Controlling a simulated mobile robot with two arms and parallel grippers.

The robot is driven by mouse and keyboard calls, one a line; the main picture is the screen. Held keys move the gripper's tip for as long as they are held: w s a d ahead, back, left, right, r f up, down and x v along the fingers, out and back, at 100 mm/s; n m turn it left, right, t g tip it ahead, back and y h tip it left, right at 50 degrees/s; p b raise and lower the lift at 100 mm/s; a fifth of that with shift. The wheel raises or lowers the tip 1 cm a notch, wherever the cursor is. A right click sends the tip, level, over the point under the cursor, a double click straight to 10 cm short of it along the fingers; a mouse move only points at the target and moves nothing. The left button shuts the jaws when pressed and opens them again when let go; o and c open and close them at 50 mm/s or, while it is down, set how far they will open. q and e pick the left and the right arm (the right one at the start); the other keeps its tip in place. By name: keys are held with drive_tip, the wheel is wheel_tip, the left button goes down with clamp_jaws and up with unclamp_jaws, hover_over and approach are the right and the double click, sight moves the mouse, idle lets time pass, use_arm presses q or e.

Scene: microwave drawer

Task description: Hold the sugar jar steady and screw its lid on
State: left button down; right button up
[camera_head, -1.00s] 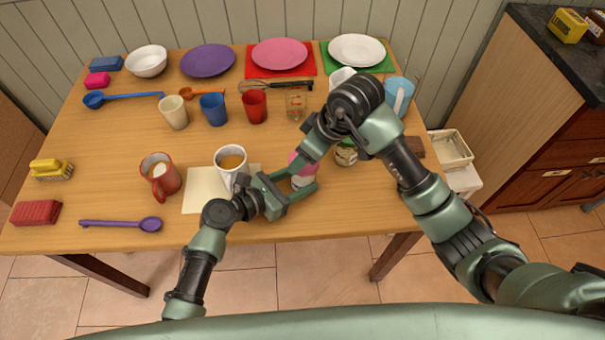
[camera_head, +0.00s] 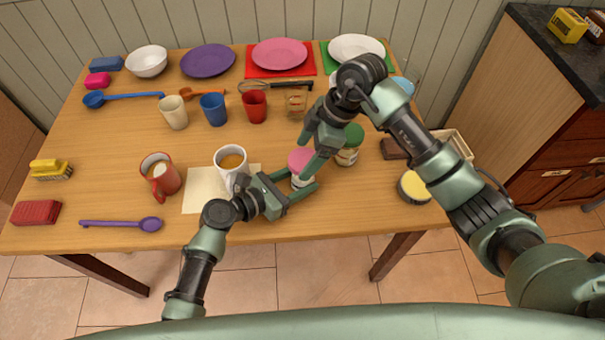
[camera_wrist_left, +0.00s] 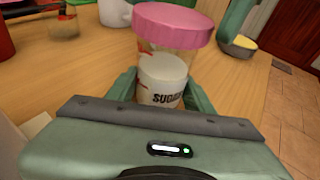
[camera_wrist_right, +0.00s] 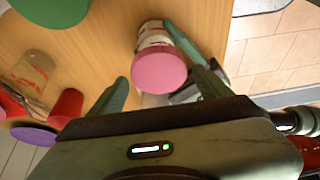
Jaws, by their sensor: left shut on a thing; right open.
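The sugar jar (camera_wrist_left: 162,82) stands upright on the table, with a pink lid (camera_wrist_left: 173,25) resting on its top; I cannot tell how tightly it sits. Lid and jar also show in the head view, the lid (camera_head: 300,160) above the jar (camera_head: 300,182). My left gripper (camera_head: 304,188) is shut around the jar's body, low down. My right gripper (camera_head: 310,150) is open beside the lid. In the right wrist view the lid (camera_wrist_right: 159,71) appears beyond and between its spread fingers, with no clear contact.
A green-lidded jar (camera_head: 350,147) stands just right of my right gripper. A white mug (camera_head: 230,165) of brown drink is left of my left gripper. A bowl with yellow contents (camera_head: 413,187) lies near the table's right edge. Cups and plates stand farther back.

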drive_tip(key=n+g, duration=0.1)
drive_tip(key=n, duration=0.2)
drive_tip(key=n+g, duration=0.1)
drive_tip(key=n, duration=0.2)
drive_tip(key=shift+h, duration=0.3)
drive_tip(key=c, duration=1.4)
drive_tip(key=m+t, duration=0.1)
drive_tip(key=m, duration=0.2)
drive_tip(key=shift+s+m, duration=0.15)
drive_tip(key=shift+m, duration=0.15)
drive_tip(key=m+t, duration=0.1)
drive_tip(key=m, duration=0.2)
drive_tip(key=shift+f, duration=0.1)
drive_tip(key=m+t, duration=0.1)
drive_tip(key=m, duration=0.2)
drive_tip(key=shift+t, duration=0.3)
drive_tip(key=m+t, duration=0.1)
drive_tip(key=m, duration=0.2)
drive_tip(key=shift+a, duration=0.1)
drive_tip(key=shift+w+d+m+h, duration=0.2)
drive_tip(key=shift+d+m+h, duration=0.1)
drive_tip(key=shift+m, duration=0.2)
